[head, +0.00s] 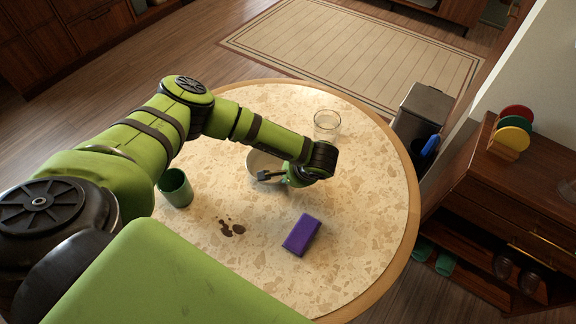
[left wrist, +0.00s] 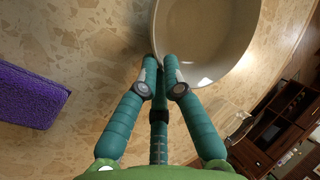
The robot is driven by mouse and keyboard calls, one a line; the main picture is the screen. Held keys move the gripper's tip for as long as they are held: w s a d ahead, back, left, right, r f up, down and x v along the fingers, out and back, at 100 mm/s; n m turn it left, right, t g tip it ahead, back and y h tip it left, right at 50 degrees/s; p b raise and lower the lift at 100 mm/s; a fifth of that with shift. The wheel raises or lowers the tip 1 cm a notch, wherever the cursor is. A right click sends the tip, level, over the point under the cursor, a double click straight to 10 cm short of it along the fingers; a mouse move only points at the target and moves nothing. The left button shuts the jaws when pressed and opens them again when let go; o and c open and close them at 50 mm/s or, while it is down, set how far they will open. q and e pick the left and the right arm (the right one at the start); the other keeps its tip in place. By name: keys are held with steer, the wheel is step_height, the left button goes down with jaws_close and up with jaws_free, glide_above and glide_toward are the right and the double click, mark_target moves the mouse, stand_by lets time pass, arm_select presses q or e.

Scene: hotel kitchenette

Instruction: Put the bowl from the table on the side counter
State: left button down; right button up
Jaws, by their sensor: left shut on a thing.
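The white bowl (head: 256,164) is on the round speckled table (head: 353,205), partly hidden behind my left arm in the head view. In the left wrist view the bowl (left wrist: 205,35) fills the top middle, its near rim between my fingertips. My left gripper (head: 268,176) is at the bowl's near right side. In the left wrist view the left gripper (left wrist: 165,72) is shut on the bowl's rim. Whether the bowl is touching the table or slightly lifted I cannot tell. My right gripper is not in view.
A purple sponge (head: 302,235), brown spots (head: 232,229), a green cup (head: 175,188) and a clear glass (head: 326,124) are on the table. A dark wooden cabinet (head: 511,205) with coloured discs (head: 512,132) stands at right. A bin (head: 422,112) stands behind the table.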

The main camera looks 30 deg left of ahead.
arm_select(q)
steer(key=c, duration=1.7)
jaws_free()
steer(key=shift+f, duration=0.15)
steer(key=o, duration=0.3)
